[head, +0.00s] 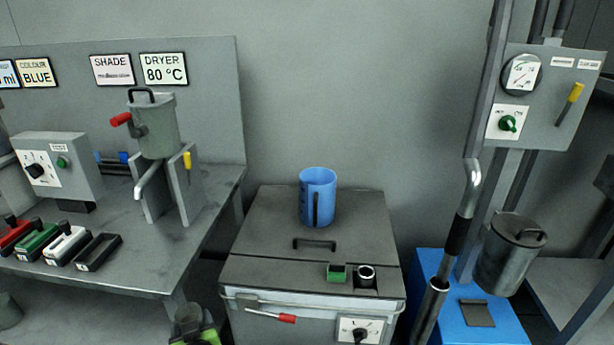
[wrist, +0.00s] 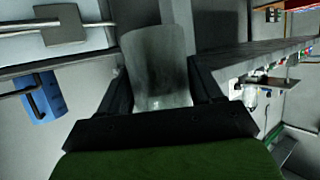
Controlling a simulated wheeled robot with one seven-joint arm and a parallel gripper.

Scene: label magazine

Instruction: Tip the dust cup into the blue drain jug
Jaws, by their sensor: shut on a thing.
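The blue drain jug (head: 318,197) stands upright on the grey cabinet top, its dark handle facing me. My gripper (wrist: 160,85) is shut on a grey, cloudy cup, the dust cup (wrist: 158,60), which sits between the two dark fingers. In the head view the dust cup (head: 188,317) shows small at the bottom, left of the cabinet and well apart from the jug. What is inside the cup and the jug cannot be made out.
A bench (head: 120,250) with a lidded pot (head: 155,125) is at left. A metal pipe (head: 465,200) rises at right.

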